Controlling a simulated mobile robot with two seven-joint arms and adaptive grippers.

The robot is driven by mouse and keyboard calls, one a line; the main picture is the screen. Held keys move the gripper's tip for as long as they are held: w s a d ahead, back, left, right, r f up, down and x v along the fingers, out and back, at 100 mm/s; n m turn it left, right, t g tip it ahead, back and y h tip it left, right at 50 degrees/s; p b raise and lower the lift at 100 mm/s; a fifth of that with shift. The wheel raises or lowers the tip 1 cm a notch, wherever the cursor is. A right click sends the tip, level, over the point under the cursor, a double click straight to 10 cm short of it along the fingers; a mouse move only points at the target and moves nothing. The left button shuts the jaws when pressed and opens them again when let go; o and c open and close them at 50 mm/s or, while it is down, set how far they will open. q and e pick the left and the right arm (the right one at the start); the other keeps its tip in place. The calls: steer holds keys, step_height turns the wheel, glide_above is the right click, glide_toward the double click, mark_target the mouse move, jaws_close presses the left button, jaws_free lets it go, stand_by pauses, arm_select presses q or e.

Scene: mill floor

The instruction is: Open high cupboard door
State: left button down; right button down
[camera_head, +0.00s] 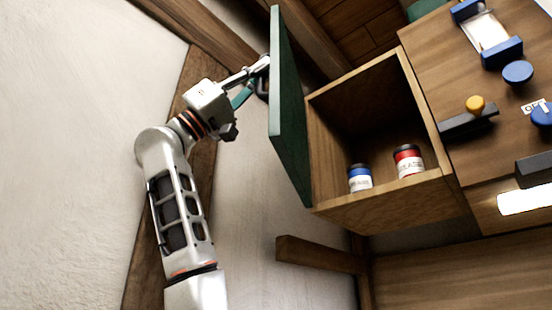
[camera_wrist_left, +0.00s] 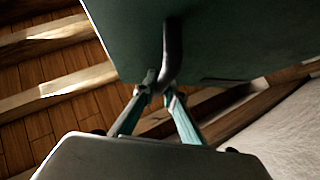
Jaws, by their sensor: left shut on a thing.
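The high cupboard (camera_head: 385,205) is a wooden box with its front open. Its green door (camera_head: 288,110) stands swung wide out to the left, seen almost edge-on in the head view. My left gripper (camera_head: 262,72) is at the outer face of the door, near its top free edge. In the left wrist view the fingers (camera_wrist_left: 158,97) close around the dark curved door handle (camera_wrist_left: 173,52), with the green door panel (camera_wrist_left: 240,35) above them. My right gripper is in neither view.
Inside the cupboard stand a blue-labelled can (camera_head: 360,179) and a red-labelled can (camera_head: 408,162). To the right is a wooden panel with blue fittings (camera_head: 517,72) and a yellow knob (camera_head: 475,104). A lit lamp (camera_head: 525,199) and a wooden beam (camera_head: 320,254) are lower down.

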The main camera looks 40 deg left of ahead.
arm_select(q)
steer(key=shift+s+a, duration=0.15)
steer(key=shift+a, duration=0.4)
steer(key=c, duration=2.1)
jaws_free()
steer(key=shift+r, duration=0.1)
steer(key=shift+r, duration=4.9)
